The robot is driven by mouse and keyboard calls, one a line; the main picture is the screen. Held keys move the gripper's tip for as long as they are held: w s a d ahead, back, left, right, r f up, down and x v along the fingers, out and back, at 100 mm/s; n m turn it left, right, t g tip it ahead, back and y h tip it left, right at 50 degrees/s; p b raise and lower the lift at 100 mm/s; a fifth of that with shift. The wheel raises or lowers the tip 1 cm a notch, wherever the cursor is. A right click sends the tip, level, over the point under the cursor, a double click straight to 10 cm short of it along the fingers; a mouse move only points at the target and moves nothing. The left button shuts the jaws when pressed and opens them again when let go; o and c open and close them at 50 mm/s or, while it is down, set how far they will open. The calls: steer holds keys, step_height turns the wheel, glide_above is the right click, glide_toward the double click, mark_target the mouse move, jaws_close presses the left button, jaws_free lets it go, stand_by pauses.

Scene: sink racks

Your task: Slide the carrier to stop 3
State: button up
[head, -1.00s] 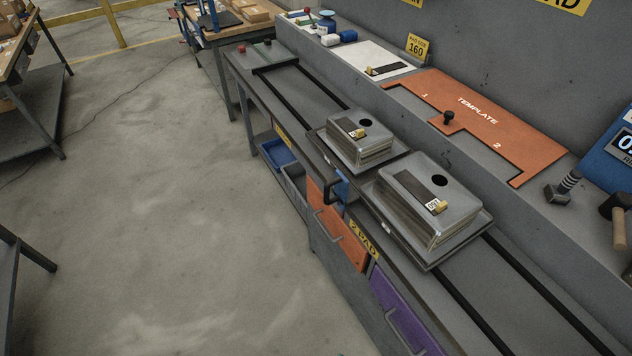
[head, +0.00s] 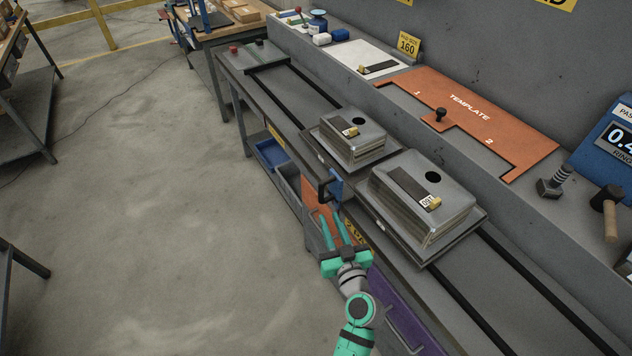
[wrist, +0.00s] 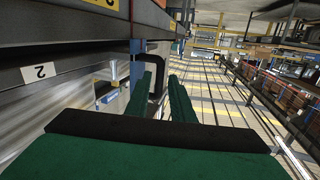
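The carrier (head: 399,236) is a dark plate on two black rails along the bench. It bears two grey metal blocks, a smaller one (head: 352,148) and a larger one (head: 418,212), each with a dark hole and a yellow-tagged strip. A black handle (head: 322,188) with a blue bracket (head: 336,186) stands out from its front side. My green gripper (head: 332,218) is open and empty, its fingers pointing at the handle from the near side. In the wrist view the handle (wrist: 154,75) shows between and beyond my fingers (wrist: 158,88), apparently not gripped. A label "2" (wrist: 40,72) is on the bench edge there.
An orange template (head: 485,115) with a black knob lies on the back ledge. A bolt (head: 554,182) and a mallet (head: 608,210) are at right. Orange and purple drawers (head: 400,315) sit under the bench. The rails are clear at both ends. Open floor lies left.

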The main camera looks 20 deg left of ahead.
mark_target(322, 193)
steer(key=shift+n+y, duration=0.8)
steer(key=w+r, duration=0.1)
steer(key=w+a+r, duration=0.1)
steer(key=r, duration=0.1)
steer(key=shift+w+a+r, duration=0.2)
steer(key=shift+w, duration=0.15)
steer(key=x, duration=1)
steer(key=shift+f, duration=0.2)
steer(key=shift+w+a, duration=0.1)
steer(key=shift+c, duration=0.4)
jaws_close()
